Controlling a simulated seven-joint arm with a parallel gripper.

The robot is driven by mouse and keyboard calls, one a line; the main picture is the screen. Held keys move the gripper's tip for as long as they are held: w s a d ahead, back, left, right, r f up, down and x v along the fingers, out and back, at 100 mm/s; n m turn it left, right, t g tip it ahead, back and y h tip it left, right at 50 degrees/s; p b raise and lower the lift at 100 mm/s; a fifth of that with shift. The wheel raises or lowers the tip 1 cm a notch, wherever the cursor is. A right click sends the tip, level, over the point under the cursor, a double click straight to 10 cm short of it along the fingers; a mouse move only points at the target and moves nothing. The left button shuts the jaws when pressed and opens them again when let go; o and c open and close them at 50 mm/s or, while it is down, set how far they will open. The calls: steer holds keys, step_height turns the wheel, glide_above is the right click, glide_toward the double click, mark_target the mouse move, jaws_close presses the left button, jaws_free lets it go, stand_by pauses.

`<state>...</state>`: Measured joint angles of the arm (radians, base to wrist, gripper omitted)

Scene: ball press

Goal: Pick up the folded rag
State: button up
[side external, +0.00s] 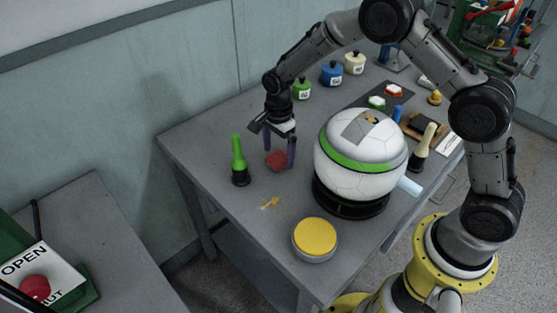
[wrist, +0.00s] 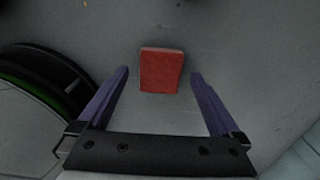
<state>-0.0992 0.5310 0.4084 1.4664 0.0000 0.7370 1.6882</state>
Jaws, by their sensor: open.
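The folded rag is a small red block-like bundle (side external: 277,160) on the grey table, left of the white ball in the side view. In the wrist view the red rag (wrist: 162,71) lies flat ahead of my fingers, roughly centred between their tips. My gripper (side external: 280,150) points down at the rag, with its purple fingers apart on either side in the side view. In the wrist view my gripper (wrist: 160,75) is open and empty. I cannot tell how high the fingertips are above the table.
A large white ball with a green band (side external: 360,150) sits on a black base right of the gripper. A yellow button (side external: 316,238) is near the front edge. Several small jars (side external: 331,73) stand at the back.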

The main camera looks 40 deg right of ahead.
mark_target(278, 158)
steer(key=shift+f, duration=0.5)
steer(key=c, duration=1.4)
steer(key=shift+r, duration=0.15)
step_height(278, 158, up, 10)
steer(key=shift+f, duration=0.1)
